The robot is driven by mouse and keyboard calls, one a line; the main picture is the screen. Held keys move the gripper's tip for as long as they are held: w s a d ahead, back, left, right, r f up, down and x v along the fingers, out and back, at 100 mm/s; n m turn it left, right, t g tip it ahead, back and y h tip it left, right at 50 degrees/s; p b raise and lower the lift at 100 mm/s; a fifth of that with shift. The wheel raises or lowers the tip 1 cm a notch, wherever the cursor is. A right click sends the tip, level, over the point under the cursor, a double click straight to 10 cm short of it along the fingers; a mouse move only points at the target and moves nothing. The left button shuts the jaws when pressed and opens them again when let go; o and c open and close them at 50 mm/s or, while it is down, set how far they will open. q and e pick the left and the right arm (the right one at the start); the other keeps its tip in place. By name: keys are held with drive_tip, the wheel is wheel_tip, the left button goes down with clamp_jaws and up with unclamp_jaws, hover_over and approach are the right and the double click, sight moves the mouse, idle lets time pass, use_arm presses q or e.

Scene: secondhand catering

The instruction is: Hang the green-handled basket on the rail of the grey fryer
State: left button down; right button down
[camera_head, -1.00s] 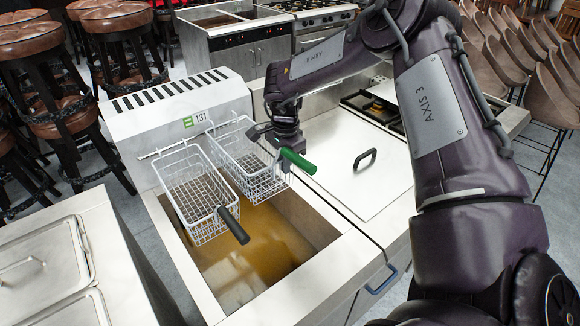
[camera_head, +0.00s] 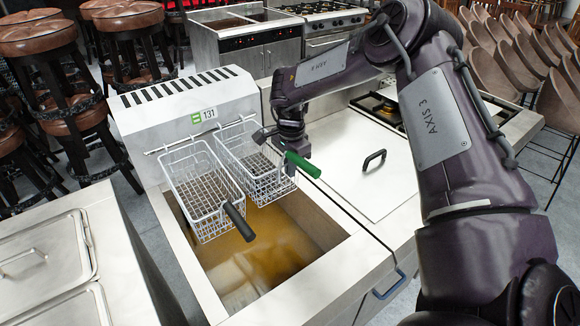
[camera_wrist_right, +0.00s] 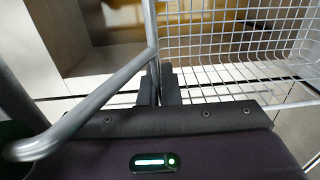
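The grey fryer (camera_head: 130,122) has an oil well below its sloped back panel. A thin rail (camera_head: 153,151) runs along that panel. The green-handled wire basket (camera_head: 262,180) is over the right part of the well, its back edge close to the rail; I cannot tell whether it is hooked on. Its green grip (camera_head: 303,165) points to the front right. My right gripper (camera_head: 291,147) is shut on the basket's handle end. In the right wrist view its fingers (camera_wrist_right: 158,85) close by the wire frame, with basket mesh (camera_wrist_right: 235,45) beyond. My left gripper is out of view.
A black-handled basket (camera_head: 203,185) hangs at the rail just left of the green-handled one. Brown oil (camera_head: 262,240) lies below both. A lidded counter (camera_head: 350,190) with a black handle stands right, and lidded pans (camera_head: 45,255) stand left.

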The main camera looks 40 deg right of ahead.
drive_tip(key=c, duration=1.6)
unclamp_jaws()
drive_tip(key=shift+r, duration=0.1)
drive_tip(key=shift+o, duration=0.2)
drive_tip(key=shift+s, duration=0.1)
wheel_tip(320, 180, up, 8)
drive_tip(key=b, duration=0.1)
